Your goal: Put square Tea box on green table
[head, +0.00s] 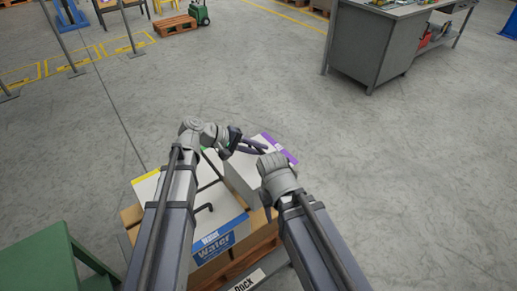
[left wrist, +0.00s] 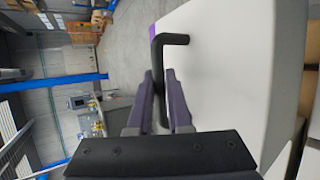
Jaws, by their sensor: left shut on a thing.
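My left gripper (head: 252,147) is shut on the black bar handle (left wrist: 172,40) of a white box with a purple edge (head: 235,180). In the left wrist view, the fingers (left wrist: 160,100) close around the handle, and the white face of the box (left wrist: 225,75) is beside them. I cannot read a Tea label on this box. It is among the boxes at the pallet; I cannot tell whether it is lifted. The green table (head: 45,255) is at the lower left. My right arm reaches over the purple-edged box, and its fingers are hidden.
A white and blue Water box (head: 222,242) with a black handle stands close by at the front. A box with a yellow edge (head: 145,187) is to the left. A wooden pallet (head: 250,255) is below. A grey workbench (head: 375,45) is far back right. Open floor surrounds the pallet.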

